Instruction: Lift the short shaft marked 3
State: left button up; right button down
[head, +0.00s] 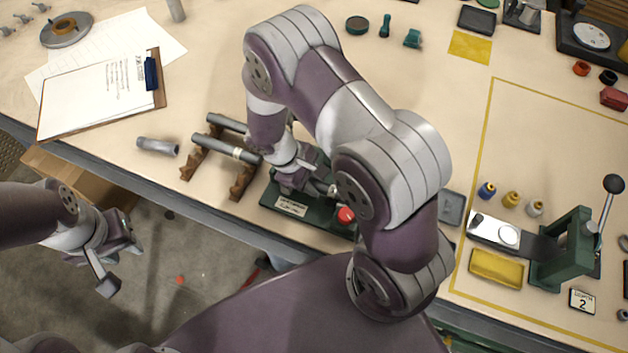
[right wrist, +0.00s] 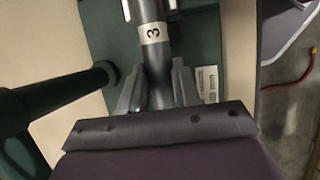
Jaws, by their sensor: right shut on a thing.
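The short shaft marked 3 (right wrist: 155,60) is a dark grey rod with a white label in the right wrist view. It lies between the fingers of my right gripper (right wrist: 157,88), which is shut on it. In the head view, my right gripper (head: 298,178) is over a green fixture (head: 270,194), and my arm hides most of the shaft there. I cannot tell whether the shaft touches the fixture. My left gripper (head: 120,264) is open and empty, off the table's front edge at the lower left.
A brown rack (head: 190,165) holds grey shafts (head: 222,146) left of the fixture. A loose grey cylinder (head: 158,146) lies further left. A red button (head: 346,214) is at the fixture's right. A green lever press (head: 567,250) stands right. A clipboard (head: 100,95) lies left.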

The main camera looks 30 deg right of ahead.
aim_at(325, 183)
jog(key=shift+w+r, duration=0.15)
jog(key=shift+r, duration=0.6)
jog(key=r, duration=0.2)
jog(key=shift+s+d+r, duration=0.15)
jog(key=shift+s+r, duration=0.15)
jog(key=shift+r, duration=0.1)
jog(key=s+d+r, duration=0.6)
jog(key=s, duration=0.3)
jog(key=shift+d+r+b, duration=0.2)
jog(key=shift+r+b, duration=0.1)
jog(key=shift+b, duration=0.15)
